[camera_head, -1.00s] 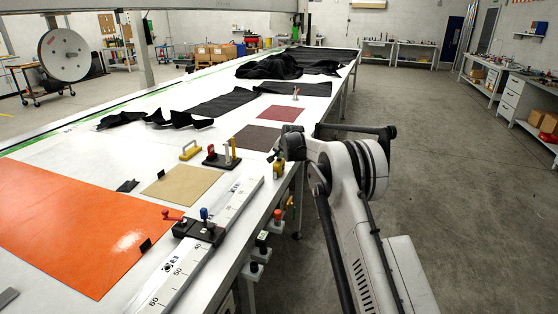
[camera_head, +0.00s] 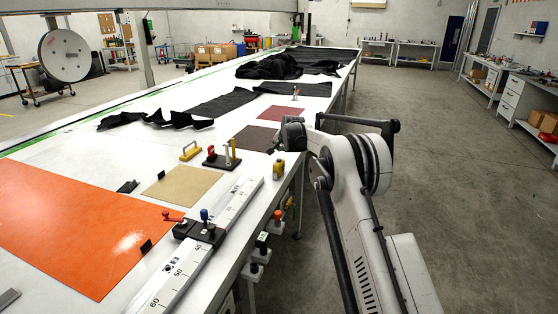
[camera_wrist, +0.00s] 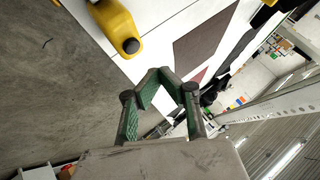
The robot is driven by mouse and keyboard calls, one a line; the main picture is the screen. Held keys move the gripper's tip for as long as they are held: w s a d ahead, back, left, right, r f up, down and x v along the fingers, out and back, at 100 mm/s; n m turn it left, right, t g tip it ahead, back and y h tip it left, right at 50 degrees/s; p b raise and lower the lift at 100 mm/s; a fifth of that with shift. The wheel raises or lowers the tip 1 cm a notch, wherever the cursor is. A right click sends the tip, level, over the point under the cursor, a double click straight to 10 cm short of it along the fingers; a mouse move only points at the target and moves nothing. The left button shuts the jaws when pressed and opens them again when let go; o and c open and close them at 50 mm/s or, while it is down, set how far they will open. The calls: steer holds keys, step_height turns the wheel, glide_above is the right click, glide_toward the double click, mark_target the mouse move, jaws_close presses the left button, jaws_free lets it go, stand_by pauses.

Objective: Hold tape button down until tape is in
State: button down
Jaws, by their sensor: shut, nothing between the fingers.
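Several small button boxes hang along the table's right edge in the head view: one with a green top (camera_head: 262,240), a black one below it (camera_head: 254,270) and a red-and-yellow one further up (camera_head: 277,216). I cannot tell which is the tape button. A yellow part with a black knob stands at the edge nearest my gripper (camera_head: 278,168); a similar yellow part with a dark knob fills the top of the wrist view (camera_wrist: 116,26). My gripper (camera_wrist: 170,76) has green-padded fingers, is shut and empty, and is apart from the yellow part. The arm's wrist partly hides it in the head view.
The white table (camera_head: 90,150) carries an orange sheet (camera_head: 70,220), a tan sheet (camera_head: 182,186), a long ruler (camera_head: 180,270) with a black clamp, and black cloth (camera_head: 285,67). Grey floor (camera_head: 440,160) is open to the right.

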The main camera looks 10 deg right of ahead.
steer(key=shift+r, duration=1.15)
steer(key=shift+s+r, duration=0.1)
steer(key=shift+r, duration=0.1)
steer(key=s+r+n+b, duration=0.1)
steer(key=s+r+n, duration=0.1)
steer(key=s+r, duration=0.85)
steer(key=s+r+n+b, duration=0.1)
steer(key=s+r, duration=0.6)
steer(key=s, duration=0.7)
steer(key=s+r+n+g+b, duration=0.1)
steer(key=s+n, duration=0.1)
steer(key=s, duration=1.6)
steer(key=s+f+n, duration=0.1)
steer(key=s+f, duration=0.3)
steer(key=s, duration=0.6)
steer(key=s+f+n+b, duration=0.1)
steer(key=s+f, duration=0.4)
steer(key=s, duration=0.5)
steer(key=s+f+g+h+b, duration=0.1)
steer(key=s+f, duration=0.4)
steer(key=s, duration=0.4)
steer(key=shift+s+n, duration=0.4)
